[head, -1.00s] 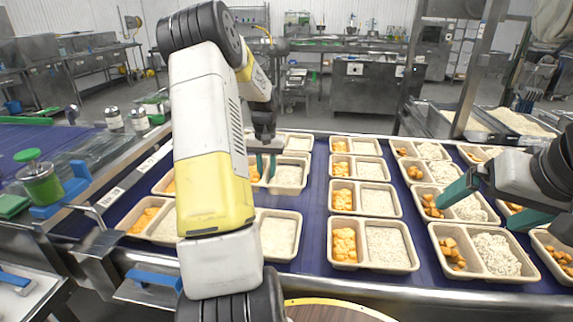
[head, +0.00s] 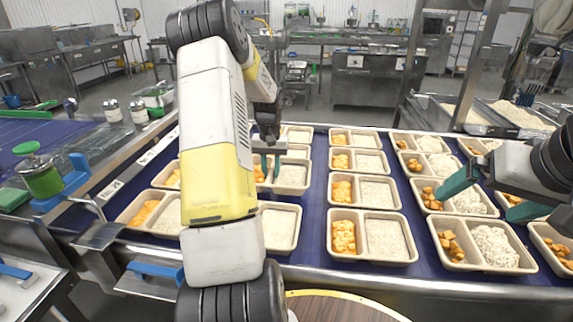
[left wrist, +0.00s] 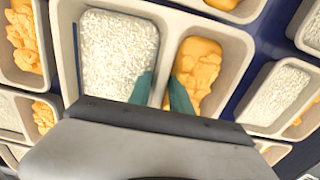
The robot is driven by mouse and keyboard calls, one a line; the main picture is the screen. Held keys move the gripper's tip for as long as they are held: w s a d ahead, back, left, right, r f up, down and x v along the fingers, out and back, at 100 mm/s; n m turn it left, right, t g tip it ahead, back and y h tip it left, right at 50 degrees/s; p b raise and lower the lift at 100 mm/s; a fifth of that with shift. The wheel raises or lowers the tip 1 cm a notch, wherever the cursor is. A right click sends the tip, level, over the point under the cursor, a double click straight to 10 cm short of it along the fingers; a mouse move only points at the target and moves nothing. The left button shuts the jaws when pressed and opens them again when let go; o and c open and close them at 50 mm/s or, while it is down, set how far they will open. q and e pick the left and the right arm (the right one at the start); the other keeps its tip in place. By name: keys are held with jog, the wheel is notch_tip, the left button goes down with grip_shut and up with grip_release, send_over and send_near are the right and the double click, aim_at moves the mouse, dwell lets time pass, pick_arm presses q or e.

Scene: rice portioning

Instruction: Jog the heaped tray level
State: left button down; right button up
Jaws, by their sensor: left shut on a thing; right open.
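My left gripper (head: 270,168) is shut on the divider of a beige two-compartment tray (head: 308,178) in the left column. In the left wrist view its two teal fingertips (left wrist: 163,95) straddle that divider. White rice (left wrist: 118,48) lies on one side and looks fairly even; orange chunks (left wrist: 197,72) lie on the other. My left forearm hides part of the column in the head view. My right gripper (head: 490,196) is open, its fingers spread over the right-hand trays. Rice (head: 493,246) is visibly heaped in the front tray there.
Several similar trays stand in columns on the blue belt (head: 312,225). The middle column's front tray (head: 372,261) has flat rice. A green-lidded container (head: 42,178) and metal shakers (head: 113,114) stand at left. Narrow gaps of bare belt separate the columns.

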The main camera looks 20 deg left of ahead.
pick_arm(q)
jog(key=shift+s+a, duration=0.2)
jog(key=shift+a, duration=0.5)
jog(key=shift+s+a, duration=0.15)
jog(key=shift+a, duration=0.55)
jog(key=d, duration=0.2)
jog(key=shift+w+d, duration=0.35)
jog(key=shift+w, duration=0.05)
jog(key=shift+s+a, duration=0.2)
jog(key=shift+a, duration=0.5)
jog(key=shift+s+a, duration=0.2)
jog(key=shift+a, duration=0.45)
jog(key=shift+w+d, duration=0.2)
jog(key=shift+d, duration=0.5)
jog(key=shift+f, duration=1.2)
jog(key=shift+f, duration=0.1)
jog(key=shift+f, duration=0.6)
